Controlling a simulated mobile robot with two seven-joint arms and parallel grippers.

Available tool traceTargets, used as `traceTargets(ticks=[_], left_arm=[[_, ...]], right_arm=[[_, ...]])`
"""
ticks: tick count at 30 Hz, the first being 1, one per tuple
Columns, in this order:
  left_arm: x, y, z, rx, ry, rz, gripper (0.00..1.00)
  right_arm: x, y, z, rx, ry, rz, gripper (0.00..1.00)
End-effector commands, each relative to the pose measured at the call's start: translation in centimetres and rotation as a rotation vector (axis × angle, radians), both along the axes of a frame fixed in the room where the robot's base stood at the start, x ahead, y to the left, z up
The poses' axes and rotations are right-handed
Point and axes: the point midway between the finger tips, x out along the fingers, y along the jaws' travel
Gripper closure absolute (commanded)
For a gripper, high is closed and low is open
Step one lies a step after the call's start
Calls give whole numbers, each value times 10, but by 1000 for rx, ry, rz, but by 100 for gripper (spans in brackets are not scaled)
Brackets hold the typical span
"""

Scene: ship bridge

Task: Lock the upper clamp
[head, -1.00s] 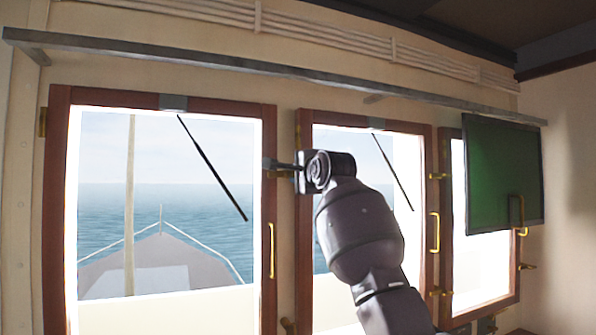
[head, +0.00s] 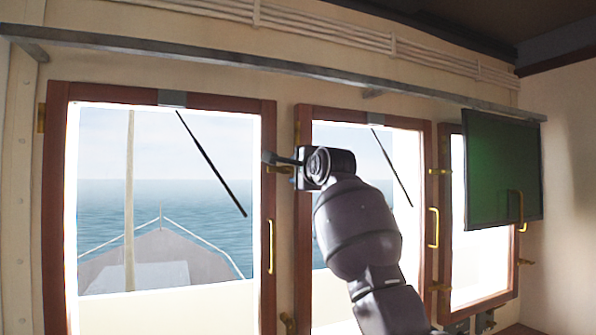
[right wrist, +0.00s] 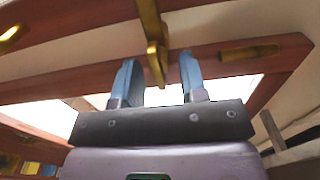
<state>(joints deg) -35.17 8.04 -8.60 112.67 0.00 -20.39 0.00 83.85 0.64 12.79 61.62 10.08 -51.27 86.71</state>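The upper clamp (head: 283,170) is a small brass piece at the right edge of the left window's red-brown frame (head: 268,115). My right gripper (head: 268,158) is beside it in the head view, just above the brass and partly covering it. In the right wrist view, a brass clamp arm (right wrist: 155,45) comes down between the two blue fingers of the right gripper (right wrist: 158,80). The fingers are apart, with a visible gap on both sides of the brass. My left gripper is not in view.
A lower brass clamp (head: 288,322) and a brass handle (head: 271,248) are on the left window's right side. The middle window (head: 428,150) is behind my right arm. A dark green screen (head: 495,170) hangs at the right. A grey rail (head: 230,60) runs above the windows.

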Motion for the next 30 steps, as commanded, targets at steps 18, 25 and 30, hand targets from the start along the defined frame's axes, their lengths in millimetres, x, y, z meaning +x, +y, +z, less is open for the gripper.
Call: traceTargets(ticks=[18, 25, 30], left_arm=[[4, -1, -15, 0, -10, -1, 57], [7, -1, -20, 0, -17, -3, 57], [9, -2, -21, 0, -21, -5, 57]], right_arm=[[-49, -20, -2, 1, -3, -1, 61], [-78, -32, -1, 2, -1, 0, 61], [-93, -39, -1, 1, -1, 0, 61]])
